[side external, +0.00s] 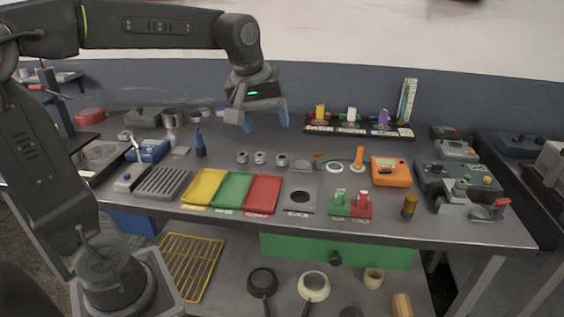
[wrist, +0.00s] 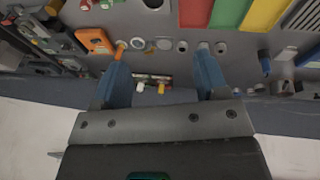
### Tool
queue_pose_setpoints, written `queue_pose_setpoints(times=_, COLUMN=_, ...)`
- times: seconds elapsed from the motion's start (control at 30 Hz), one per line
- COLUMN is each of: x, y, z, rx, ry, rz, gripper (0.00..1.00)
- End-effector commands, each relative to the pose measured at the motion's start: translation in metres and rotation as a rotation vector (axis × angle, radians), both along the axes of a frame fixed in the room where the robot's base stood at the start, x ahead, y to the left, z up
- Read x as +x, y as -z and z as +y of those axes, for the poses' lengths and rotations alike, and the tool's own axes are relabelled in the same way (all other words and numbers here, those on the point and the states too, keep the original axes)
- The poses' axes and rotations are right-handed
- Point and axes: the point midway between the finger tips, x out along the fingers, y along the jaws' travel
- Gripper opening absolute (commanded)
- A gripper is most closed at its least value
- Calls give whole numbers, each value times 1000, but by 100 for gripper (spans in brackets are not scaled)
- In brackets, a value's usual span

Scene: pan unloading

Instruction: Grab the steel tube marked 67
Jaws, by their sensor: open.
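Three short steel tubes stand in a row near the middle of the table: a left one (side external: 242,157), a middle one (side external: 260,157) and a right one (side external: 281,159). Their markings are too small to read, so I cannot tell which is 67. In the wrist view, steel tubes (wrist: 182,46) show near the right finger, which partly overlaps one of them. My gripper (side external: 265,122) is open and empty, with blue fingers spread well above the table, over its back half. It also shows in the wrist view (wrist: 161,60).
Yellow (side external: 205,187), green (side external: 233,190) and red (side external: 263,194) trays lie in front of the tubes. A blue-black bottle (side external: 200,143) stands left. An upright orange-handled item (side external: 358,158) and orange box (side external: 391,172) are right. A black rack (side external: 318,126) stands behind.

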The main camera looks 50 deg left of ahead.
Motion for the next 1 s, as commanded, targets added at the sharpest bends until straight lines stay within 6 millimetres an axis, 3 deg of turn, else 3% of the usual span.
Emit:
queue_pose_setpoints(times=0.03, x=22, y=2, z=13, rx=-28, ry=-104, rz=25, gripper=67)
queue_pose_setpoints(times=0.2, x=82, y=15, z=60, rx=-118, ry=-479, rz=85, gripper=67)
queue_pose_setpoints(times=0.4, x=140, y=52, z=122, rx=-199, ry=-921, rz=150, gripper=67)
queue_pose_setpoints(times=0.5, x=159, y=75, z=151, rx=-226, ry=-1119, rz=177, gripper=67)
queue_pose_setpoints(times=0.7, x=177, y=108, z=187, rx=-254, ry=-1372, rz=205, gripper=67)
queue_pose_setpoints(times=0.87, x=179, y=121, z=194, rx=-259, ry=-1430, rz=211, gripper=67)
queue_pose_setpoints(times=1.0, x=179, y=144, z=193, rx=-258, ry=-1432, rz=214, gripper=67)
